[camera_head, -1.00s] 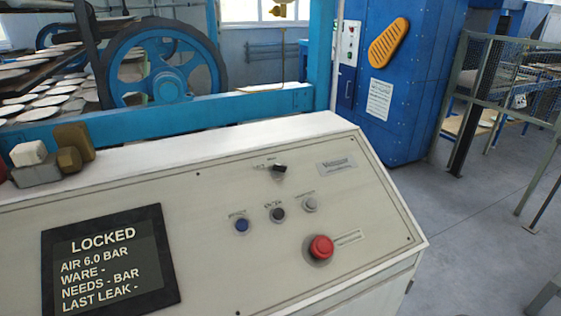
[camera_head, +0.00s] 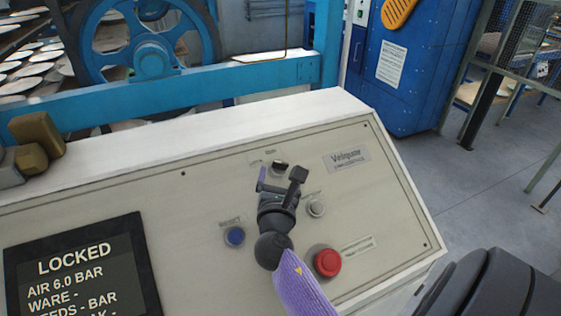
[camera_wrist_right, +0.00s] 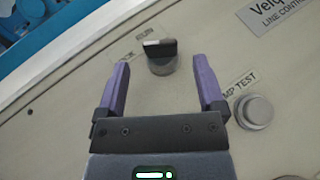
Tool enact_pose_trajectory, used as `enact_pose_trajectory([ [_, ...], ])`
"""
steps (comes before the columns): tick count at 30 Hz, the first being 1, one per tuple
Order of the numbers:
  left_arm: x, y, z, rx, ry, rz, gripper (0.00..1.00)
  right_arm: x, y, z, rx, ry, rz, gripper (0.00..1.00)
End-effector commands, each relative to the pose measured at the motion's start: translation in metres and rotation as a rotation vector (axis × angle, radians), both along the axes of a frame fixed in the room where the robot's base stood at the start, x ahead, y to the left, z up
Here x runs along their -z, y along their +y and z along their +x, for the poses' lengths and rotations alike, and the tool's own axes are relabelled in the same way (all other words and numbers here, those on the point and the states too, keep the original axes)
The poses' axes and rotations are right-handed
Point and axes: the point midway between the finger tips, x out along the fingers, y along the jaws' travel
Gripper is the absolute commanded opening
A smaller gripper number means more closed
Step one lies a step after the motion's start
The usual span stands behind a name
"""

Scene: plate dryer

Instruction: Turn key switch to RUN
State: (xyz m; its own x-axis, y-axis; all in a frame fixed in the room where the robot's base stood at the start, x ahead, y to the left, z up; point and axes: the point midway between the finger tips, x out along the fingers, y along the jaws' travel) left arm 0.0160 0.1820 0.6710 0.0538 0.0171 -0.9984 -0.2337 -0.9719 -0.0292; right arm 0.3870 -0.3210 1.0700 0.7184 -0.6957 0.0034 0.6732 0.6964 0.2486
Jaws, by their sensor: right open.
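The key switch (camera_head: 279,166) is a small black knob on the upper part of the sloped cream control panel (camera_head: 190,205). In the right wrist view the key switch (camera_wrist_right: 160,57) shows a dark bar-shaped handle on a round base, with a label reading "RUN" above it. My right gripper (camera_head: 281,178) is open, its purple-sided fingers apart just in front of the switch. In the right wrist view the switch lies beyond and between the two fingertips (camera_wrist_right: 163,75), with no contact visible. The screen (camera_head: 80,268) reads "LOCKED". My left gripper is not seen.
A blue button (camera_head: 235,236) lies left of my right gripper, a grey button (camera_head: 316,208) to its right. A red mushroom button (camera_head: 327,262) sits close beside my right forearm. Brown and grey blocks (camera_head: 35,140) rest at the panel's upper left.

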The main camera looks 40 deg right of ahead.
Motion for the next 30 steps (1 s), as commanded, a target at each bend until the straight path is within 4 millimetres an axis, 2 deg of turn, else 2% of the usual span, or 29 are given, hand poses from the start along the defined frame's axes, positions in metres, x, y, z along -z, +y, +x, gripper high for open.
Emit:
enact_pose_trajectory([
  [6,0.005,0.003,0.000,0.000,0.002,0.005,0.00,0.001,-0.025,0.025,0.000,-0.001,0.001,0.88],
  [17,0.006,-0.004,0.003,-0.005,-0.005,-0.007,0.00,0.001,-0.030,0.031,0.000,-0.001,0.004,0.86],
  [27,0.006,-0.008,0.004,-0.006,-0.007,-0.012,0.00,0.001,-0.030,0.030,0.000,-0.001,0.004,0.14],
  [29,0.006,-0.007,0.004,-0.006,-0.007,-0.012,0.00,0.001,-0.030,0.030,0.000,-0.001,0.004,0.01],
  [30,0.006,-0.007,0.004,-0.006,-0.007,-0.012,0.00,0.001,-0.030,0.030,0.000,-0.001,0.004,0.00],
])
